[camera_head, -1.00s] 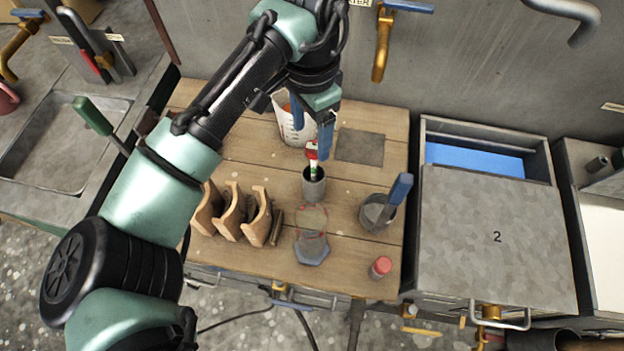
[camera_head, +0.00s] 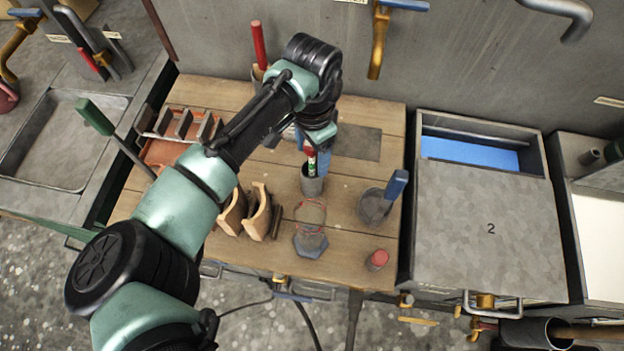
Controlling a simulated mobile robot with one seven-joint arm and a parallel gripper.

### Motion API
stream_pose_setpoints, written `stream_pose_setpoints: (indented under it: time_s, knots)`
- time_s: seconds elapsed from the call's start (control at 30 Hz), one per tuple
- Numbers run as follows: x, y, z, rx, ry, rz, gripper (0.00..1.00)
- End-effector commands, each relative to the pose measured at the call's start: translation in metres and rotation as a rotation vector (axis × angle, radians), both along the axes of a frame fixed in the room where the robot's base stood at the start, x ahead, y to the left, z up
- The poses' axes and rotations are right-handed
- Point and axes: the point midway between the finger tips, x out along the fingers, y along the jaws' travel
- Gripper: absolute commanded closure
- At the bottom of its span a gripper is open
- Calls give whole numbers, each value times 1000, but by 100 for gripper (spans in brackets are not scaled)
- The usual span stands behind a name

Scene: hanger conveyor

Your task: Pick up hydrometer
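The hydrometer (camera_head: 311,163) is a thin upright stem with red, white and green bands. Its lower part is hidden inside a grey cylinder (camera_head: 312,186) on the wooden table. My gripper (camera_head: 315,151) is lowered from behind, with its blue fingers beside the upper part of the hydrometer. The fingers look apart, one to the left and one to the right and behind the stem. I cannot tell whether either finger touches it.
A grey pot (camera_head: 374,206) with a blue handle stands right of the cylinder. A wire-ring stand (camera_head: 310,243), a red-capped jar (camera_head: 377,260) and curved wooden holders (camera_head: 258,212) are in front. A red-handled tool (camera_head: 259,45) stands behind my arm. A dark plate (camera_head: 358,141) lies flat.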

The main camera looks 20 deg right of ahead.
Motion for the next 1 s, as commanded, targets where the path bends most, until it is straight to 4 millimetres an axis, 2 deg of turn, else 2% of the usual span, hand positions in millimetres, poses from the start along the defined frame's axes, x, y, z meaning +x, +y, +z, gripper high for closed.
stream_pose_setpoints:
  time_s: [0.03,0.3,0.67,0.87,1.0]
  knots:
    - [0,0,0,0,0,0,38]
    - [0,0,0,0,0,0,87]
    - [0,0,5,-1,0,0,88]
    - [1,0,27,-2,-2,-1,88]
    - [1,0,53,-1,-3,-2,88]
